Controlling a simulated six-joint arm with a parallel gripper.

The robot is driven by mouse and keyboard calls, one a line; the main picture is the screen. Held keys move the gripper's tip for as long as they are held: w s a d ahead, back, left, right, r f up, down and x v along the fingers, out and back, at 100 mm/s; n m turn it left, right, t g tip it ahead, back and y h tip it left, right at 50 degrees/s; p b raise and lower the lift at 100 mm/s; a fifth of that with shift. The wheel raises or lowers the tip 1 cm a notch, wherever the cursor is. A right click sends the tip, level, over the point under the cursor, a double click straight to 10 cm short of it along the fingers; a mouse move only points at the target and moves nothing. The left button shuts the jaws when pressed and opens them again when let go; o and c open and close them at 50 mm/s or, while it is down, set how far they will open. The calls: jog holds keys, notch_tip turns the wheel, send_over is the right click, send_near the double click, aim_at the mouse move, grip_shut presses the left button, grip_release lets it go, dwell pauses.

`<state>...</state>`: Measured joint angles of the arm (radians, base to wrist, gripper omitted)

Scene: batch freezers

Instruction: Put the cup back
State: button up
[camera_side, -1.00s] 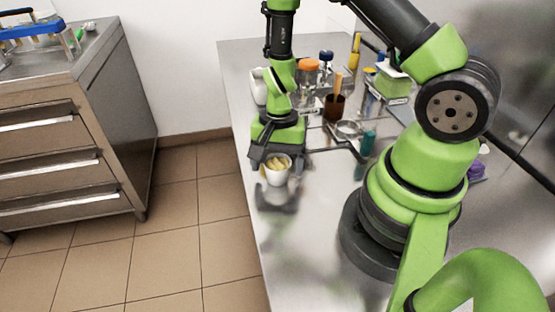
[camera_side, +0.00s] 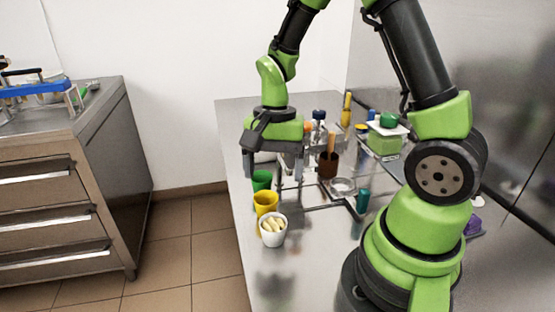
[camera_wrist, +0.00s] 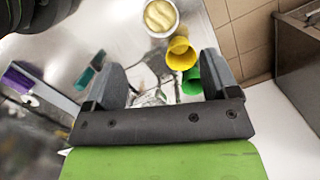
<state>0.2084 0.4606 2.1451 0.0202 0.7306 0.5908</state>
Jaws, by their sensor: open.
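A white cup (camera_side: 272,230) with pale yellow pieces in it stands upright on the steel table near its left edge. Directly behind it are a yellow cup (camera_side: 265,203) and a green cup (camera_side: 261,180), in a row. My gripper (camera_side: 273,168) is open and empty, raised above and behind the cups. In the wrist view, my gripper (camera_wrist: 160,72) has nothing between its fingers.
A brown beaker (camera_side: 328,165), a glass dish (camera_side: 342,187) and a teal item (camera_side: 362,201) stand right of the cups. A green-and-white box (camera_side: 386,138) and bottles are farther back. The table in front of the white cup is clear.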

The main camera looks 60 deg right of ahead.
jog(key=s+a+r+n+t, duration=0.3)
jog(key=s+r+n+t, duration=0.1)
jog(key=r, duration=0.4)
jog(key=s+a+r+n+t, duration=0.2)
jog(key=s+r+n, duration=0.3)
jog(key=r, duration=0.3)
jog(key=shift+s+a+r+t+y, duration=0.35)
jog(key=shift+s+t, duration=0.3)
jog(key=shift+t, duration=0.25)
